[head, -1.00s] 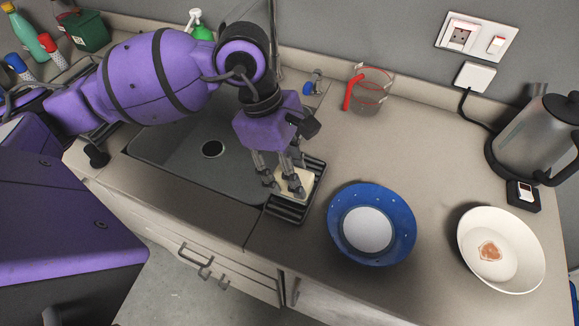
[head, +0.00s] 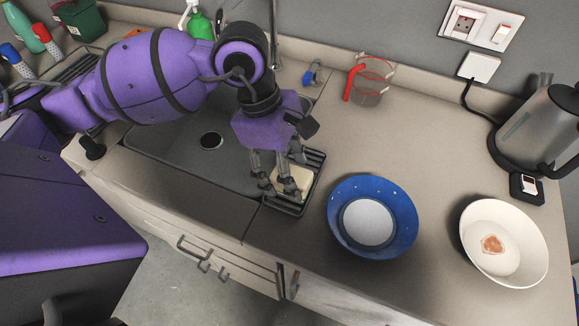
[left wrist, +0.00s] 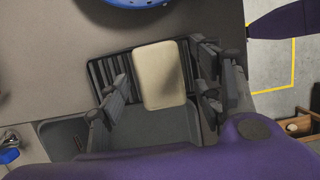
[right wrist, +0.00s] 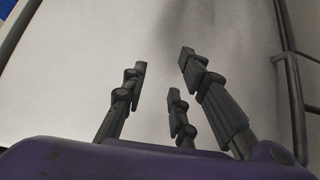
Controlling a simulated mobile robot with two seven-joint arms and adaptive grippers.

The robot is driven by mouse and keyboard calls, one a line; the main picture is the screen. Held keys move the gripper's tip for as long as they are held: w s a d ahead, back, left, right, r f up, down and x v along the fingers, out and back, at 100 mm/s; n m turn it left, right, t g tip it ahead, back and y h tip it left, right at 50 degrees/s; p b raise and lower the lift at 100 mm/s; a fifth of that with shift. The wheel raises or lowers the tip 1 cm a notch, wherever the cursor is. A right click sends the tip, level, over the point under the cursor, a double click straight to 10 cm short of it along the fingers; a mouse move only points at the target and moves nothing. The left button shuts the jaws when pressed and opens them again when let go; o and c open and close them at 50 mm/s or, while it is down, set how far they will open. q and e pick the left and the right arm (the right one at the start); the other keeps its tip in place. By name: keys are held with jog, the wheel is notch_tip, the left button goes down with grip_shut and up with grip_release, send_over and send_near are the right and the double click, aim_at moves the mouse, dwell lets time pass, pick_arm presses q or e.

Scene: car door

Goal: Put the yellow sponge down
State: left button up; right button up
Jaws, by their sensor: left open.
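The pale yellow sponge (head: 291,181) lies on the dark slatted rack (head: 312,172) at the right side of the sink. In the left wrist view the sponge (left wrist: 159,76) lies flat across the rack's slats (left wrist: 104,72). My left gripper (head: 281,189) is over the sponge, pointing down. In the left wrist view its fingers (left wrist: 162,88) stand apart on both sides of the sponge, with gaps to it. My right gripper (right wrist: 165,85) shows only in its own wrist view, fingers spread with nothing between them, before a pale surface.
A blue plate (head: 400,218) stands right of the rack, and a white bowl (head: 470,225) with a brownish piece stands farther right. A clear measuring jug (head: 372,88), a kettle (head: 535,125) and a green bottle (head: 201,27) stand at the back. The sink (head: 165,150) lies left.

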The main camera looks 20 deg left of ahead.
pick_arm(q)
jog(key=v, duration=1.2)
jog(key=shift+r, duration=0.15)
